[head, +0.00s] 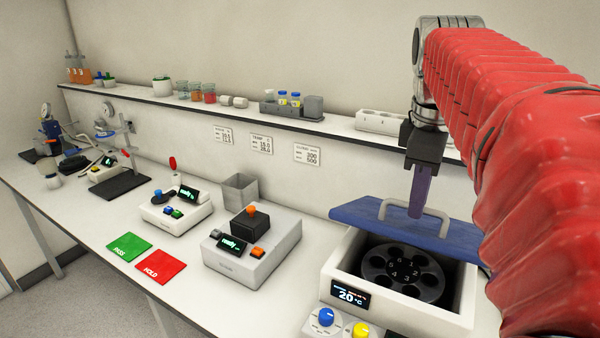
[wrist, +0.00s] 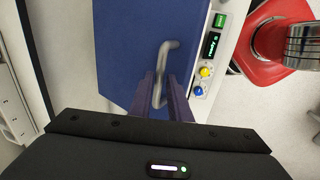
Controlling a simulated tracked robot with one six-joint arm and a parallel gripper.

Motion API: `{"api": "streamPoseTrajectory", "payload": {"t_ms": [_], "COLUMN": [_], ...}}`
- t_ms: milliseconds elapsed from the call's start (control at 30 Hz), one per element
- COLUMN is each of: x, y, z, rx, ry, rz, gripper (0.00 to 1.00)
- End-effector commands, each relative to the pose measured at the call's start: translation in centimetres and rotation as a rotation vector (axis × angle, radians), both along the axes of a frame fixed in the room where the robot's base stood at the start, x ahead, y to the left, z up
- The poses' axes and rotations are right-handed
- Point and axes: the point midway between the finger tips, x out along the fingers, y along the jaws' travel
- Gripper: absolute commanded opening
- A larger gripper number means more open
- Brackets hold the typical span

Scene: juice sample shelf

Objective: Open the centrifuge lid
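The centrifuge (head: 440,314) stands on the bench at the right in the head view. Its blue lid (head: 365,217) is raised and tilted back, and the dark rotor (head: 403,273) with numbered slots shows below. The lid carries a grey U-shaped handle (head: 443,216). In the wrist view the lid (wrist: 125,50) hides the rotor. My gripper (head: 416,212) points down at the handle. In the wrist view its purple fingers (wrist: 161,76) stand on both sides of the handle (wrist: 165,49) and look closed on it; the exact contact is hard to see.
The control panel has a blue knob (head: 326,316) and a yellow knob (head: 361,330). Left of the centrifuge stand a grey device (head: 252,262), a red HOLD mat (head: 160,269) and a green PASS mat (head: 129,247). A wall shelf (head: 340,126) with containers runs behind.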

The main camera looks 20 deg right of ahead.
Motion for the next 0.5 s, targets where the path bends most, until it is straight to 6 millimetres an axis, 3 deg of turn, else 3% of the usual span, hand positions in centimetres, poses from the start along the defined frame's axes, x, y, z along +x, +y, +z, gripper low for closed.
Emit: {"api": "streamPoseTrajectory", "payload": {"t_ms": [233, 500], "x": [0.00, -0.01], "y": [0.00, 0.01], "z": [0.02, 0.04], "rx": [0.000, 0.000], "ry": [0.000, 0.000], "rz": [0.000, 0.000], "gripper": [0.00, 0.00]}}
